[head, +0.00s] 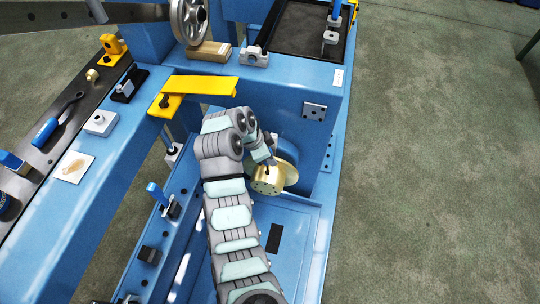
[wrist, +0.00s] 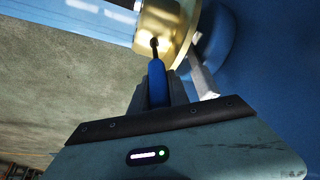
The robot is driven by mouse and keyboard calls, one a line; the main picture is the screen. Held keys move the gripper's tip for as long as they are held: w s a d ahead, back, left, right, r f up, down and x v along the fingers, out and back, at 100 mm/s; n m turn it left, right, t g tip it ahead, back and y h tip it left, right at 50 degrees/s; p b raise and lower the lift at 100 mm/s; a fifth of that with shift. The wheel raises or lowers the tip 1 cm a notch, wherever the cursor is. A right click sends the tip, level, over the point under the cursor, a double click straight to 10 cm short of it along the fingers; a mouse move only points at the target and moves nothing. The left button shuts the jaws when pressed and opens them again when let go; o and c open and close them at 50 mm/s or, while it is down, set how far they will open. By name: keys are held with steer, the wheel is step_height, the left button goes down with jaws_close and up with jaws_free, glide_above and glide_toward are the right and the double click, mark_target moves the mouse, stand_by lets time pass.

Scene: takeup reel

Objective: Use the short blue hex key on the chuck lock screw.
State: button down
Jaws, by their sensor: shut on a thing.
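My gripper (wrist: 159,88) is shut on the blue handle of the hex key (wrist: 157,78), which stands up between the fingers in the wrist view. The key's dark tip meets or lies right over a dark hole in the side of the brass chuck (wrist: 172,22); I cannot tell how deep it is. The lock screw itself cannot be made out apart from this hole. In the head view the brass chuck (head: 267,182) sits low in the blue frame's bay, with my gripper (head: 267,161) just above it. The key is mostly hidden there.
A yellow bracket (head: 205,84) spans the frame above my arm. The blue wall of the bay (head: 310,140) stands close to the chuck's right. A blue-handled tool (head: 52,122) lies on the dark strip at left. A metal wheel (head: 189,20) stands at the top.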

steer(key=shift+r, duration=0.15)
steer(key=shift+r+p, duration=0.5)
steer(key=shift+r, duration=0.35)
steer(key=shift+r+p, duration=1.35)
steer(key=shift+r, duration=1.2)
step_height(320, 180, up, 7)
steer(key=p, duration=0.5)
steer(key=shift+p, duration=0.35)
